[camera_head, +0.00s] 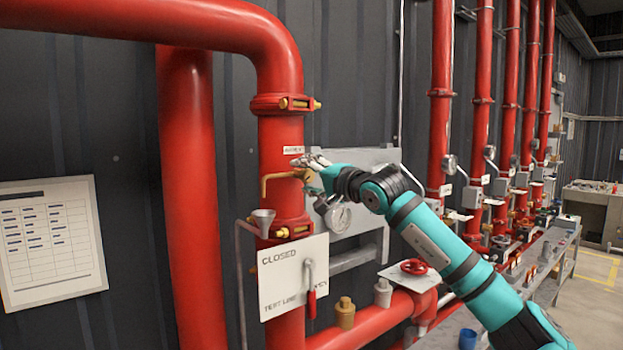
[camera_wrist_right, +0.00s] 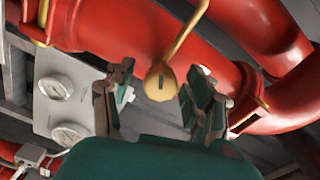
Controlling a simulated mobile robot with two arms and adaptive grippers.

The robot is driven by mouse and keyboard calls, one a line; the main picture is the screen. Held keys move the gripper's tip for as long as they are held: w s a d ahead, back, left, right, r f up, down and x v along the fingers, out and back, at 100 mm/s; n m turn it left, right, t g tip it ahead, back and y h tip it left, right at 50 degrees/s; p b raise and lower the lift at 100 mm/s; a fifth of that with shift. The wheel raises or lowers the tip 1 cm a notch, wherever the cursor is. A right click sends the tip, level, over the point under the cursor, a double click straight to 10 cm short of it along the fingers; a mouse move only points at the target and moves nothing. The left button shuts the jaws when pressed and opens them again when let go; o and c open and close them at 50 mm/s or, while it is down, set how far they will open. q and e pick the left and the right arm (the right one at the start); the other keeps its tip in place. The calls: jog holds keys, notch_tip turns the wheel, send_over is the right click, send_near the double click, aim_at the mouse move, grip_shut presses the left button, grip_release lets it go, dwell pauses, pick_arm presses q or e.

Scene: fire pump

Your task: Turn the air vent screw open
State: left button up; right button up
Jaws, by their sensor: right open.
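The air vent screw (camera_wrist_right: 160,83) is a slotted, rounded brass piece at the end of a thin brass pipe, centred in the wrist view. The brass pipe (camera_head: 275,179) comes out of the large red vertical pipe (camera_head: 281,140) in the head view. There, my right gripper (camera_head: 312,163) is at the pipe's outer end and hides most of the screw. In the wrist view its two fingers are spread apart, one on each side of the screw, with visible gaps. I cannot tell whether the fingertips reach level with the screw. My left gripper is not in view.
A funnel (camera_head: 263,220) and a white "CLOSED" sign (camera_head: 280,262) with a red-handled lever are below the brass pipe. A gauge (camera_head: 338,217) on a grey panel is close behind my right gripper. A red handwheel (camera_head: 413,267) is lower right.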

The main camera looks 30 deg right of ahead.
jog(key=s, duration=1.2)
jog(key=shift+d, duration=0.45)
